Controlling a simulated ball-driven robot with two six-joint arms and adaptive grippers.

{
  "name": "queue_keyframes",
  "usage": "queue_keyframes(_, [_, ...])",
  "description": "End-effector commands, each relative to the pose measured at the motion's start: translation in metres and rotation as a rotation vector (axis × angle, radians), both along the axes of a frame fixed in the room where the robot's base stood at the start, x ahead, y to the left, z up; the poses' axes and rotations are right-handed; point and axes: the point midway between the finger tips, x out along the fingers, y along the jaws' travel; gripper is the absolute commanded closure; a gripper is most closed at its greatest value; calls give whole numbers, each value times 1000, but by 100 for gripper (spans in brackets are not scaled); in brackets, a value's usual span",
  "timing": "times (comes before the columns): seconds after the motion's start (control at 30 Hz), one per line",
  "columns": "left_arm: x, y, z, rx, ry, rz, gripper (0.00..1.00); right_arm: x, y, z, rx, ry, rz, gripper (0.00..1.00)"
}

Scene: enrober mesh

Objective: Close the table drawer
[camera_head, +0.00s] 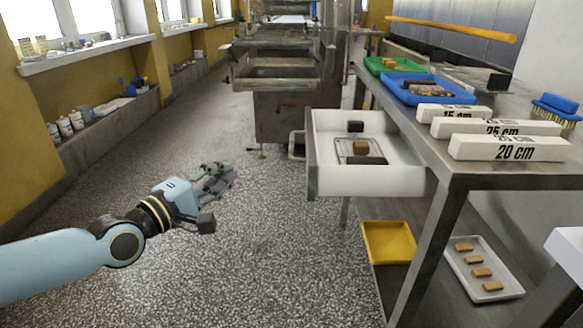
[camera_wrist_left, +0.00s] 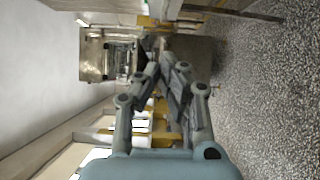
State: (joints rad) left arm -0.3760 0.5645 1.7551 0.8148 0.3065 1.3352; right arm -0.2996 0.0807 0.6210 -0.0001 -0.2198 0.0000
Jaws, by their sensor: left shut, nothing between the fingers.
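The white table drawer (camera_head: 330,183) is pulled out to the left from under the metal table (camera_head: 480,178). A metal handle (camera_head: 296,146) is on its left front. A dark block (camera_head: 355,126), a wire rack (camera_head: 344,145) and a brown block (camera_head: 361,147) lie inside. My left gripper (camera_head: 228,176) is shut and empty, over the floor to the left of the drawer and apart from it. Its fingers also show in the left wrist view (camera_wrist_left: 165,75), where I cannot make out the drawer. My right gripper is not in view.
White length blocks (camera_head: 510,148), a blue tray (camera_head: 428,97) and a green tray (camera_head: 394,71) are on the tabletop. A yellow tray (camera_head: 388,243) and a white tray (camera_head: 503,287) are below. The speckled floor (camera_head: 260,250) left of the drawer is clear.

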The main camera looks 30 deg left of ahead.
Motion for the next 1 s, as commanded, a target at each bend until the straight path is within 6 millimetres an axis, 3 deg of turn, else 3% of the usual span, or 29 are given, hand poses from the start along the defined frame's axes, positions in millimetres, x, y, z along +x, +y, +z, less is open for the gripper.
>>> queue_keyframes(0.13, [6,0,-4,3,1,0,100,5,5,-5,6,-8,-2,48])
queue_keyframes(0.27, [24,0,-4,3,0,1,100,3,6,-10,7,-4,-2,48])
queue_keyframes(0.63, [102,-1,-6,4,1,1,100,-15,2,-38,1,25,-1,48])
queue_keyframes(0.8, [106,-27,0,0,2,1,100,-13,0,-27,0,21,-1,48])
queue_keyframes(1.0, [108,-39,-1,4,4,1,100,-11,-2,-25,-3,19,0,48])
